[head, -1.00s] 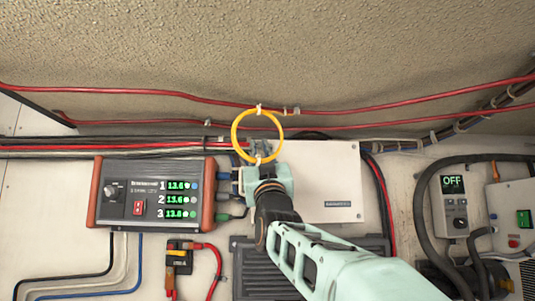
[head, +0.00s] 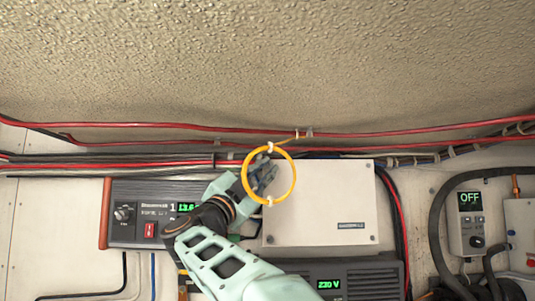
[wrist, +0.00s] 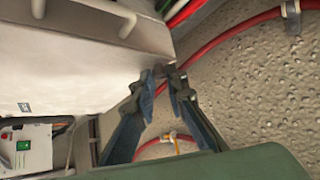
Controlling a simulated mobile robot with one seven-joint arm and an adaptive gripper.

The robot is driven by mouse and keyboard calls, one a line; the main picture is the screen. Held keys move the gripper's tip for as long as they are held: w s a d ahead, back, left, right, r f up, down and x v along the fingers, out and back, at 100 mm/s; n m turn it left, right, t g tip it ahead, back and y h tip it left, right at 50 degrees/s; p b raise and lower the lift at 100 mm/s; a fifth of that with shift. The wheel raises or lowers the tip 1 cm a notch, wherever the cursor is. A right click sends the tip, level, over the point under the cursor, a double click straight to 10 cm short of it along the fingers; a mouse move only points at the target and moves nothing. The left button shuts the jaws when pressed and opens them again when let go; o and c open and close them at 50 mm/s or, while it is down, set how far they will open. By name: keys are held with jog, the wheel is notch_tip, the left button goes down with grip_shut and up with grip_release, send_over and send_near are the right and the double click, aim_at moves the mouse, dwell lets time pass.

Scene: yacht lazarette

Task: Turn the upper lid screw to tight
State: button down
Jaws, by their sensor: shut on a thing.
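The white lid box (head: 317,205) is fixed to the wall in the middle of the head view. It also shows at the upper left of the wrist view (wrist: 75,65). My gripper (head: 264,172) is at its upper left corner. In the wrist view my fingertips (wrist: 163,78) are close together at the box edge, closed around a small dark piece that looks like the upper lid screw (wrist: 159,70). The fingers hide most of it, so its turn position cannot be read.
A yellow cable loop (head: 293,180) hangs in front of my gripper. Red cables (head: 430,132) run along above the box. A charger (head: 145,205) is at the left, a dark 230 V unit (head: 375,279) below, and an OFF panel (head: 467,222) at the right.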

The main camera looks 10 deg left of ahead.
jog(key=m+p, duration=0.1)
jog(key=m+g+h+p, duration=0.1)
jog(key=shift+a+r+m+g, duration=0.15)
jog(key=shift+r+m+g, duration=0.15)
jog(key=shift+r, duration=0.1)
jog(key=shift+f+m+g+h+p, duration=0.1)
jog(key=shift+m+g+h+p, duration=0.4)
jog(key=shift+m+g+p, duration=0.7)
jog(key=shift+m, duration=0.7)
jog(key=c, duration=1.9)
grip_release()
jog(key=shift+c, duration=0.2)
jog(key=shift+s, duration=0.1)
jog(key=v, duration=1.2)
jog(key=shift+r, duration=0.25)
jog(key=shift+a, duration=0.1)
